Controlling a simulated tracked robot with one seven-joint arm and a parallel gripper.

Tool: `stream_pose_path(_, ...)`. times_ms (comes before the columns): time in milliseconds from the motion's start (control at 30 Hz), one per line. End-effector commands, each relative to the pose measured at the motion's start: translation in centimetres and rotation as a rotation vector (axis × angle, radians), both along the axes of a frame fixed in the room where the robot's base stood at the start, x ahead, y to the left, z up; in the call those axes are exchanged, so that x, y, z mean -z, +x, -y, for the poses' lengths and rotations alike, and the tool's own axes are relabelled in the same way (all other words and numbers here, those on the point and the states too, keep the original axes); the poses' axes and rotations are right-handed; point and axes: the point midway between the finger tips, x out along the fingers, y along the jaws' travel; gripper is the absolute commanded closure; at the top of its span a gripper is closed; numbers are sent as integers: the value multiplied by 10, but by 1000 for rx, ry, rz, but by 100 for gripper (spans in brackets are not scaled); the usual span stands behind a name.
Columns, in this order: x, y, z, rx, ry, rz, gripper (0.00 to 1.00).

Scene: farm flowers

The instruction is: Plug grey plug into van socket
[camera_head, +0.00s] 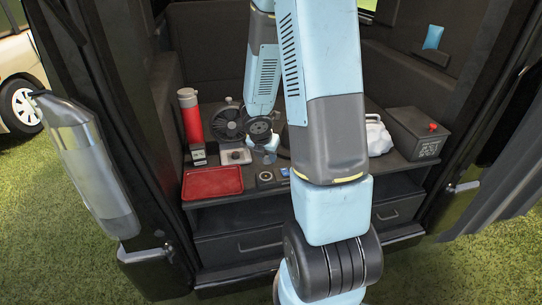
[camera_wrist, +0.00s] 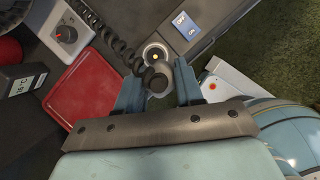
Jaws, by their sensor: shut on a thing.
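My gripper (camera_wrist: 159,82) is shut on the grey plug (camera_wrist: 156,80) in the wrist view. The plug shows as a dark, round end between the blue fingers, with a black coiled cable (camera_wrist: 118,48) running from it to the upper left. The van socket (camera_wrist: 155,54) is a round ring with a yellowish centre, just beyond the plug. I cannot tell whether plug and socket touch. The plug is not clear there.
A red tray (camera_head: 212,183) lies left of the socket. A box with a red knob (camera_wrist: 66,33), a red flask (camera_head: 191,118), a fan (camera_head: 228,123) and a dark battery box (camera_head: 412,131) stand on the shelf. A blue switch (camera_wrist: 184,22) sits beside the socket.

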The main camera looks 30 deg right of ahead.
Motion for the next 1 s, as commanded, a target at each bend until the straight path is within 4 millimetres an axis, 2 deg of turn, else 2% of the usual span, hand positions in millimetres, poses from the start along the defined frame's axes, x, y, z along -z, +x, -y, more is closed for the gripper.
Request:
stream_pose_path(600,-2,-2,3,9,0,-1,90)
stream_pose_path(667,1,3,8,12,3,-2,90)
stream_pose_path(1000,21,43,60,12,3,-2,90)
